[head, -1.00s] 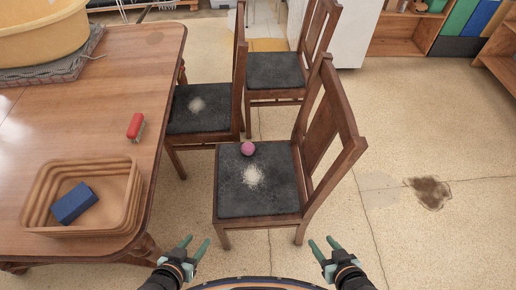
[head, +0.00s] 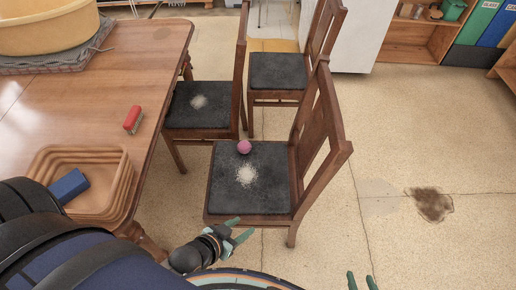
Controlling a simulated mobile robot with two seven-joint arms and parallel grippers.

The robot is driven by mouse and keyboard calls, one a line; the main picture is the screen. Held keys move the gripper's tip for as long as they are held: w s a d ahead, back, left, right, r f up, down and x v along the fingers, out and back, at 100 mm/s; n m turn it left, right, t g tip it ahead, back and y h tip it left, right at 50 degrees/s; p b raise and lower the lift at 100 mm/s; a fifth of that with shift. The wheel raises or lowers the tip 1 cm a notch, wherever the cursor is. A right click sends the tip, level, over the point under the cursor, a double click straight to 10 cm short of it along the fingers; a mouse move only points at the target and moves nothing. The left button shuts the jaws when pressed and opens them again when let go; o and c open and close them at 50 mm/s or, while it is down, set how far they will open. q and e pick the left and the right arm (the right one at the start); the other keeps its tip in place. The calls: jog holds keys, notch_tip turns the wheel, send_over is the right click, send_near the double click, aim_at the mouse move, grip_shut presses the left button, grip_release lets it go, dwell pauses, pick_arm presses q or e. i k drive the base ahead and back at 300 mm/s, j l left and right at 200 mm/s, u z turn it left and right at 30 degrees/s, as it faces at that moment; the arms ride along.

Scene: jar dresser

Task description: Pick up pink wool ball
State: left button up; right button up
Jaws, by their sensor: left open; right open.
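The pink wool ball (head: 244,147) rests on the dark seat of the nearest wooden chair (head: 222,194), towards the back of the seat in the picture. A pale crumbly patch (head: 246,174) lies on the seat just below it. My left gripper (head: 241,230) is open and empty, close to the front edge of that chair and lower in the picture than the ball. My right gripper (head: 362,281) shows only its fingertips at the bottom edge; they are apart, with nothing between them. The rest of it is out of view.
A wooden table (head: 125,70) fills the left side. On it are a tan tray (head: 113,180) holding a blue block (head: 69,186), a red brush (head: 133,119) and a large yellow tub (head: 45,28). Two more chairs stand behind. Floor on the right is open, with a brown stain (head: 430,204).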

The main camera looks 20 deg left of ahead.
aim_at(244, 147)
jog(key=i+l+z, duration=0.15)
jog(key=l, duration=0.15)
jog(key=l+z, duration=0.15)
jog(key=l, duration=0.15)
jog(key=i+l+z, duration=0.65)
jog(key=i+l, duration=0.25)
jog(key=i+u, duration=0.35)
jog(key=i+l+u, duration=0.15)
jog(key=u, duration=0.2)
jog(key=i+l+u, duration=0.3)
jog(key=i+u, duration=0.2)
jog(key=u, duration=0.25)
jog(key=i+u, duration=0.25)
jog(key=u, duration=0.2)
jog(key=i+l+u, duration=0.1)
jog(key=u, duration=0.35)
jog(key=i+l+u, duration=0.1)
jog(key=u, duration=0.35)
jog(key=i+l+u, duration=0.2)
jog(key=u, duration=0.3)
jog(key=i+l+u, duration=0.2)
jog(key=u, duration=0.25)
jog(key=i+l+u, duration=0.1)
jog(key=l+u, duration=0.25)
jog(key=u, duration=0.15)
jog(key=l+u, duration=0.25)
jog(key=u, duration=0.2)
jog(key=i+l, duration=0.05)
